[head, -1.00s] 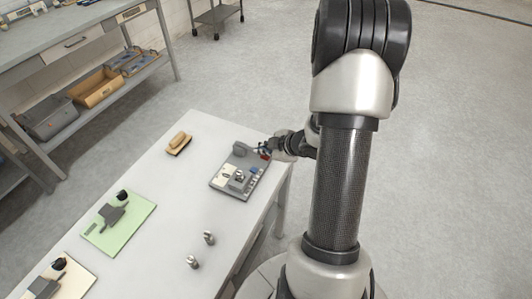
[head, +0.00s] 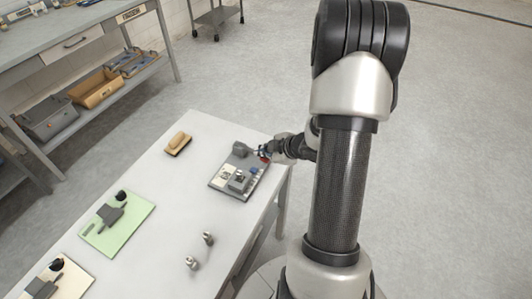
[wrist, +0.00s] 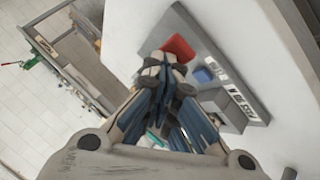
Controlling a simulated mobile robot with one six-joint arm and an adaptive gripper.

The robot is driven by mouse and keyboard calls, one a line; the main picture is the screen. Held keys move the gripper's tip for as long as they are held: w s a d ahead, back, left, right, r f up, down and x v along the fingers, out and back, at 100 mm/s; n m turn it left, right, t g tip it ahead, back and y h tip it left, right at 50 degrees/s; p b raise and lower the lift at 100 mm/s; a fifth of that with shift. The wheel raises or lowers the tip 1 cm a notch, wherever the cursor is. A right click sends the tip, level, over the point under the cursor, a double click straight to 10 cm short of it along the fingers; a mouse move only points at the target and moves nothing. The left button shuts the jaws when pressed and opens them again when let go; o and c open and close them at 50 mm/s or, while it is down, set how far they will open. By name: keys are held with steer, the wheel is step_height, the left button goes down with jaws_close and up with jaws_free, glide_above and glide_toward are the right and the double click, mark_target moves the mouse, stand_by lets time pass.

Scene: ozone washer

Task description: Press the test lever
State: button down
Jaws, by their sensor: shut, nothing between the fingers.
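A dark grey test unit (head: 222,184) sits on the right part of the white table, with grey blocks and a pale label plate on it. A red part (head: 264,158), perhaps the lever's end, is at its far right edge; it shows larger in the wrist view (wrist: 179,48). A small blue part (wrist: 203,75) is beside it. My gripper (head: 258,150) is at that edge, close to the red part. In the wrist view my gripper (wrist: 163,72) is shut and empty, its tips just below the red part. I cannot tell whether they touch. The fingers hide part of the unit.
The white table (head: 150,195) also holds a brush-like wooden block (head: 179,141), a green board (head: 130,238) with a dark fixture, a cream board at bottom left, and two small metal cylinders (head: 191,263). A grey workbench with bins (head: 95,90) stands at upper left.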

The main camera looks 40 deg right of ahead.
steer(key=shift+f, duration=0.2)
steer(key=shift+r, duration=0.1)
stand_by(0.5)
steer(key=shift+r+p, duration=1.85)
step_height(320, 180, up, 5)
steer(key=p, duration=0.4)
steer(key=shift+p, duration=0.4)
